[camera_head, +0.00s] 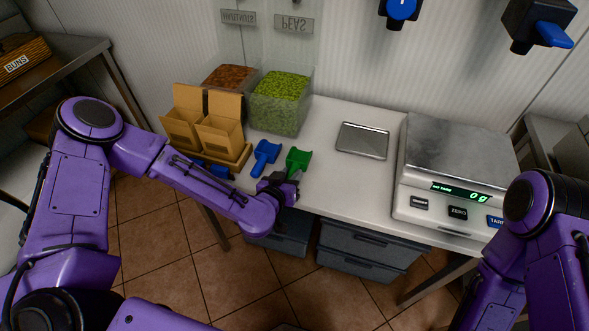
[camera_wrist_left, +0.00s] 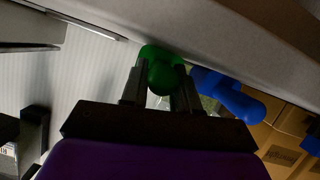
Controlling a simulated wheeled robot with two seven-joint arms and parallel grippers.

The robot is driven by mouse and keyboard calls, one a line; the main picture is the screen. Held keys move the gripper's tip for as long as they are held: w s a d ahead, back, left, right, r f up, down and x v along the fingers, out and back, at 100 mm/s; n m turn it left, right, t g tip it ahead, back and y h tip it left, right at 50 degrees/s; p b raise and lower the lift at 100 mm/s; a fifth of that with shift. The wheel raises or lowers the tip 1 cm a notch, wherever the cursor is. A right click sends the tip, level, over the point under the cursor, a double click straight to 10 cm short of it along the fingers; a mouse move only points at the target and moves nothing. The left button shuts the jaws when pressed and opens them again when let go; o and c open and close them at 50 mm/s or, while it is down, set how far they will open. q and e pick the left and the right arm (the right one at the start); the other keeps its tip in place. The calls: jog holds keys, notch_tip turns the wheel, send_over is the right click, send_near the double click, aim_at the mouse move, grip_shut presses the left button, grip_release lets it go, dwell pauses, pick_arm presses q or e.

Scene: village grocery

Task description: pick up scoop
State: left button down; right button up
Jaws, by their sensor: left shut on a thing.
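A green scoop (camera_head: 298,160) is at the front edge of the white counter, right of a blue scoop (camera_head: 265,156) that lies on the counter. My left gripper (camera_head: 288,182) has reached in from the left and is shut on the green scoop's handle. In the left wrist view the green handle (camera_wrist_left: 160,72) sits between the two dark fingers (camera_wrist_left: 160,90), with the blue scoop (camera_wrist_left: 228,94) beside it. Whether the green scoop touches the counter is hard to tell. My right arm shows at the right edge, but its gripper is out of view.
Clear bins of green peas (camera_head: 281,102) and brown walnuts (camera_head: 229,78) stand at the back. Cardboard boxes (camera_head: 219,135) sit left of the scoops. A metal tray (camera_head: 363,140) and a weighing scale (camera_head: 455,150) reading 0g are to the right. Grey drawers (camera_head: 365,248) are below.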

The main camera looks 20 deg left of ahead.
pick_arm(q)
jog(key=shift+r, duration=0.4)
notch_tip(320, 180, up, 3)
jog(key=shift+s+a+f, duration=0.1)
jog(key=s+a+r+p, duration=0.2)
jog(key=s+r+p, duration=0.2)
jog(key=s+p, duration=0.2)
jog(key=s+a+r+p, duration=0.3)
jog(key=s+r+p, duration=0.2)
jog(key=s+p, duration=0.1)
jog(key=shift+s+a+r+p, duration=0.2)
jog(key=shift+s+a+p, duration=0.1)
jog(key=shift+p, duration=0.55)
jog(key=c, duration=1.4)
grip_release()
grip_shut()
